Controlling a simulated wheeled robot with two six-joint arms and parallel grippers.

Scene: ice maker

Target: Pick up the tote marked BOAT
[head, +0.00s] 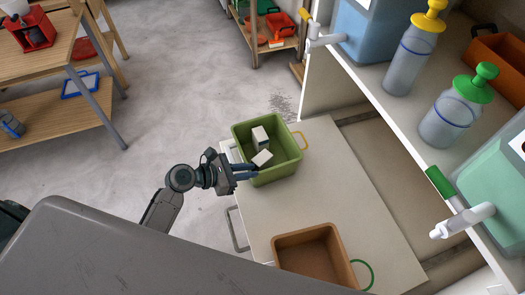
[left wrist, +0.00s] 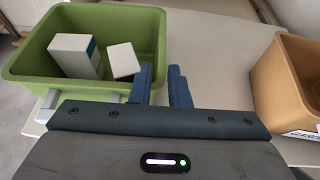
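A green tote (head: 289,150) with a yellow loop handle stands on the light drawer top. It holds white boxes, one of them upright. It also shows in the left wrist view (left wrist: 25,68). No BOAT lettering shows on it. A brown tote (head: 283,243) with a green loop stands nearer on the same top. My left gripper (head: 254,172) is at the green tote's near left side. Its fingers are apart, near the tote's corner; contact is unclear. My right gripper is out of view.
A shelf at right holds bottles with a yellow cap (head: 428,20) and a green cap (head: 475,85), plus dispensers with taps (head: 462,220). A wooden table (head: 40,50) stands at upper left. Grey floor is clear between. The drawer top (head: 350,195) is bare right of the totes.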

